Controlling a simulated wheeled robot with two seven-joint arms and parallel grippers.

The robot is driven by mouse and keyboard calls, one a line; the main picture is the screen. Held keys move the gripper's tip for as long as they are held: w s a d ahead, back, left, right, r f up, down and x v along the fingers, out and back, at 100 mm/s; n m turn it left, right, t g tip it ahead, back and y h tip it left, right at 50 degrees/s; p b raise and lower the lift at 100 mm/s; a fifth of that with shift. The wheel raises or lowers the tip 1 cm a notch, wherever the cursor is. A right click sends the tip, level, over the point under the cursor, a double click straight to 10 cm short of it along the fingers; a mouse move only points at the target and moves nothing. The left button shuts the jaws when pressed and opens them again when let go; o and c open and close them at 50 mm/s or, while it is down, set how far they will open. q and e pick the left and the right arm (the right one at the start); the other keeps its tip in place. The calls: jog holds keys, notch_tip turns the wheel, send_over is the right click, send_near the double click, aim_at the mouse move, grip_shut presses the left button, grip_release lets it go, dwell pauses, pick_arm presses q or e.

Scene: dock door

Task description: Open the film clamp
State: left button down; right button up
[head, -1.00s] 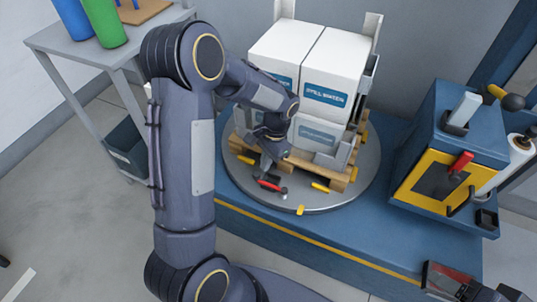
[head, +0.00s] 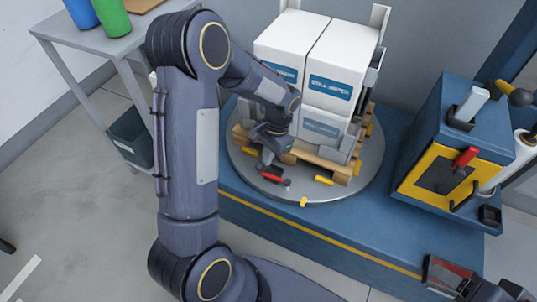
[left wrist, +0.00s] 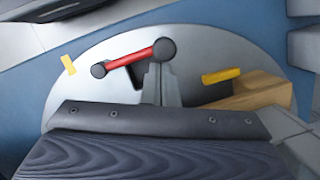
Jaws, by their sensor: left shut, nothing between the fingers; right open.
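A lever with a red bar and dark ends (head: 272,178), which looks like the film clamp, lies at the front of the round grey turntable (head: 240,178). In the left wrist view the red bar (left wrist: 128,58) slants up to the right, from a small dark knob to a larger round dark end. My left gripper (head: 266,160) is shut and empty, close to the lever. Its fingertips (left wrist: 158,72) overlap the larger dark end in the left wrist view; I cannot tell whether they touch. My right gripper (head: 447,275) is open at the bottom right, partly cut off.
White boxes (head: 335,70) stand on a wooden pallet (head: 330,163) on the turntable. Yellow pieces (head: 324,181) sit around it. A blue and yellow machine (head: 425,160) with a red-knobbed lever (head: 464,158) stands right. A grey side table (head: 100,45) is at the upper left.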

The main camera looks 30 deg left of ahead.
pick_arm(q)
jog(key=shift+s, duration=0.1)
jog(key=s+n+p, duration=0.1)
jog(key=n, duration=0.1)
jog(key=s+n, duration=0.1)
jog(key=n, duration=0.1)
jog(key=shift+s+a+r+h+p, duration=0.1)
jog(key=shift+s+r+h+p, duration=0.05)
jog(key=shift+s+h+p, duration=0.25)
jog(key=s+n, duration=0.1)
jog(key=s+n+h+p, duration=0.1)
jog(key=n, duration=0.1)
jog(key=shift+s+d+n, duration=0.15)
jog(key=shift+d+n, duration=0.15)
jog(key=shift+d, duration=0.1)
jog(key=s+d+n+t+h+p, duration=0.1)
jog(key=s+d+n+p, duration=0.2)
jog(key=n, duration=0.6)
jog(key=shift+s+d+h, duration=0.3)
jog(key=shift+s+d, duration=0.15)
jog(key=shift+d, duration=0.35)
